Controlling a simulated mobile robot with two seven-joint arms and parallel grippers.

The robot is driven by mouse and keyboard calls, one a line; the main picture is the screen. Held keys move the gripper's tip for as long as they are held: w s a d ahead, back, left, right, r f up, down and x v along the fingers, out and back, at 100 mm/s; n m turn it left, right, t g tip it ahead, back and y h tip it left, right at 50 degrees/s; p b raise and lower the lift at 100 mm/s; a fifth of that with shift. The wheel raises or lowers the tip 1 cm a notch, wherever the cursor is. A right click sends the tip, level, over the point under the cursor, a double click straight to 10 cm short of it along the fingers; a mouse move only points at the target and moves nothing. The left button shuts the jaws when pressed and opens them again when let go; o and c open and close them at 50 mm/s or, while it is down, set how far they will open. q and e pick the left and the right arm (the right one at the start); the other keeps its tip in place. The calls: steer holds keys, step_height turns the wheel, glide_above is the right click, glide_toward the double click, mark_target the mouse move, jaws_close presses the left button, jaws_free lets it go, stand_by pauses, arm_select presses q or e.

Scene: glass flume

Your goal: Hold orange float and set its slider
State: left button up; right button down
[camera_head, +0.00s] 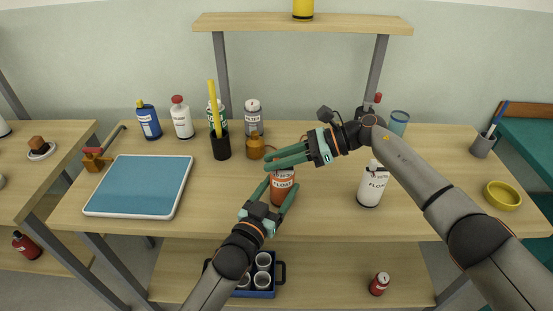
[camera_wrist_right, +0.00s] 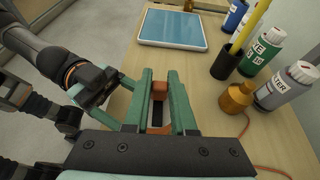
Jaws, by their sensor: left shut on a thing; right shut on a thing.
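The orange float (camera_head: 281,190), a bottle labelled FLOAT, stands upright near the front edge of the table. My left gripper (camera_head: 279,189) is shut on its body, one green finger on each side. My right gripper (camera_head: 269,163) comes in from the right at the float's top, its fingers just above the label. In the right wrist view an orange part (camera_wrist_right: 159,90) at the float's top sits between the right fingers, which are shut on it. I take this part as the slider; its exact setting is hidden by the fingers.
A brown-orange jar (camera_head: 255,148) and a black cup (camera_head: 221,147) with a yellow stick stand behind the float. A white bottle (camera_head: 372,187) stands at right under my right arm. A blue-topped tray (camera_head: 140,184) lies at left. A shelf (camera_head: 350,25) spans above.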

mark_target(291, 168)
arm_select(q)
steer(key=shift+f, duration=0.1)
arm_select(e)
steer(key=shift+w+d, duration=0.1)
steer(key=shift+d, duration=1.5)
steer(key=c, duration=0.7)
jaws_free()
steer(key=shift+a, duration=0.1)
steer(key=v, duration=1.2)
arm_select(q)
steer(key=o, duration=1.5)
